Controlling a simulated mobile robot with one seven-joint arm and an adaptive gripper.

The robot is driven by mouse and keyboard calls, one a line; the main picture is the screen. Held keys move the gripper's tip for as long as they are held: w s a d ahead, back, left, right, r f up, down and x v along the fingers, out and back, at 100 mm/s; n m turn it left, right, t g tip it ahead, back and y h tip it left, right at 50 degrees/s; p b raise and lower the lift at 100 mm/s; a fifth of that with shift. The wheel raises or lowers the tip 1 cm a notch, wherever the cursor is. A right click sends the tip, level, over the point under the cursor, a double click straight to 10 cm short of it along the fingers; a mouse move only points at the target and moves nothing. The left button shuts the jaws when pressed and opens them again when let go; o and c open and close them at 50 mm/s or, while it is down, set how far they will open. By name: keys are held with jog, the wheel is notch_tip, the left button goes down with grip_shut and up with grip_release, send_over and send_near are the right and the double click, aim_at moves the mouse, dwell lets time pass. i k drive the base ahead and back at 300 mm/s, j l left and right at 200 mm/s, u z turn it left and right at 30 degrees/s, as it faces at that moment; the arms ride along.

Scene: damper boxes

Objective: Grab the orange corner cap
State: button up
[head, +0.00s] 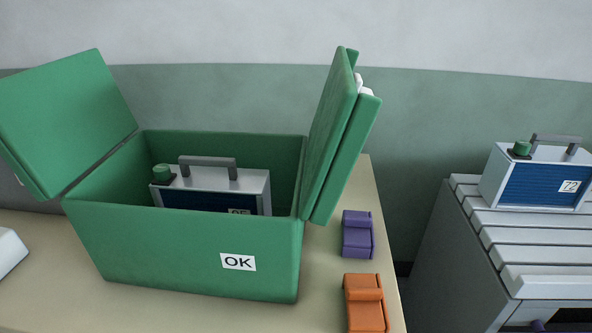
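The orange corner cap (367,311) lies on the table near its right front edge, to the right of the green box. It has a raised step at its far end, and its near end is cut off by the bottom of the head view. Nothing visible touches it. My gripper is not in the head view.
A purple cap (357,240) lies behind the orange one. The open green box (180,250), labelled OK, holds a damper unit (225,180); its right flaps lean outward. Another unit (540,175) stands on a slatted grey surface (520,240) at right, across a gap.

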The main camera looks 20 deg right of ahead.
aim_at(366, 307)
jog(key=k+z, duration=0.15)
jog(key=z, duration=0.2)
jog(key=k+l+z, duration=0.1)
jog(key=z, duration=0.25)
jog(key=l, duration=0.7)
jog(key=i+l, duration=0.1)
jog(key=l, duration=0.5)
jog(key=i+l+u, duration=0.15)
jog(key=l, duration=0.45)
